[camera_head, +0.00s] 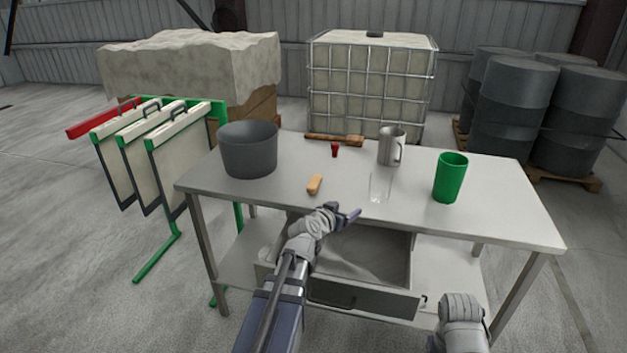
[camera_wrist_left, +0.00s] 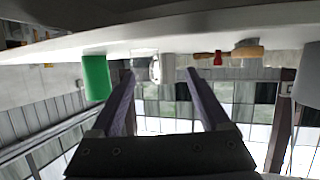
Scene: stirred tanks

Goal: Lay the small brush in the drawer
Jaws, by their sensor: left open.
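My left gripper (camera_head: 350,215) is at the table's front edge above the drawer, just right of and nearer than the brush. In the left wrist view its fingers (camera_wrist_left: 160,95) are apart with nothing held between them. My right arm's end shows at lower right; its fingertips are hidden.
On the table (camera_head: 500,225) stand a grey bucket (camera_head: 249,150), a clear glass (camera_head: 380,188), a metal mug (camera_head: 391,146) and a green cup (camera_head: 450,178). A small red object (camera_head: 335,150) and a wooden-handled tool (camera_head: 333,139) are at the back. The front right tabletop is clear.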

